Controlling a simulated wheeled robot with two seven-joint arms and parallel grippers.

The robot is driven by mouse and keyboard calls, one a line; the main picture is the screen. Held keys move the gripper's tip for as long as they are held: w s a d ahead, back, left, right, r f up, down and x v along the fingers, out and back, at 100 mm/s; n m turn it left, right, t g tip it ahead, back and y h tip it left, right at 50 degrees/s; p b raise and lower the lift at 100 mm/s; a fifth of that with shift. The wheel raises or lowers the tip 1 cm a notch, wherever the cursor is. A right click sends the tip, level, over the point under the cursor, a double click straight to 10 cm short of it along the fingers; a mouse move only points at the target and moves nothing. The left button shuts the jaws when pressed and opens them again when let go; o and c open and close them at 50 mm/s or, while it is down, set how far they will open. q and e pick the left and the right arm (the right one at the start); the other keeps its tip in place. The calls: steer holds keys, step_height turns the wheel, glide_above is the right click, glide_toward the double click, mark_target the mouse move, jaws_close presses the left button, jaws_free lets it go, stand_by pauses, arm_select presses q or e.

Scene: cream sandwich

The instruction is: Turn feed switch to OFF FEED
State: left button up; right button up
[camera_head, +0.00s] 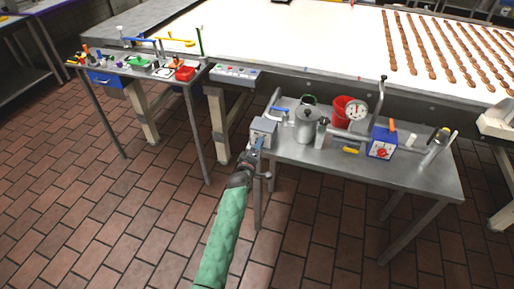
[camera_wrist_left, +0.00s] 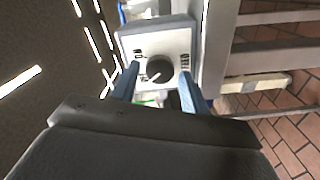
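The feed switch is a grey box (camera_head: 264,129) at the left end of the right-hand metal side table. In the left wrist view its pale face (camera_wrist_left: 155,43) carries a round black knob (camera_wrist_left: 160,68). The knob's white pointer line slants to the lower left. My left gripper (camera_wrist_left: 159,75) is open, with one blue finger on each side of the knob. Whether the fingers touch the knob cannot be told. In the head view my left gripper (camera_head: 257,146) is in front of the box. My right gripper is not in view.
The side table (camera_head: 350,163) also holds a steel pot (camera_head: 308,127), a red bucket (camera_head: 340,107), a dial gauge (camera_head: 356,111) and a blue box with a red dial (camera_head: 382,142). A control panel (camera_head: 235,73) hangs under the white conveyor (camera_head: 300,35). Tiled floor is clear in front.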

arm_select(q)
steer(key=shift+o, duration=0.4)
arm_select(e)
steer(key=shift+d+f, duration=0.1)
arm_select(q)
steer(key=b+v, duration=0.2)
steer(key=v, duration=0.6)
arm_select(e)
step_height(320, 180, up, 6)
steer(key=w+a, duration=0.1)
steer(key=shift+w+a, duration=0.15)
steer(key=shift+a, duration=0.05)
arm_select(q)
steer(key=shift+w, duration=0.1)
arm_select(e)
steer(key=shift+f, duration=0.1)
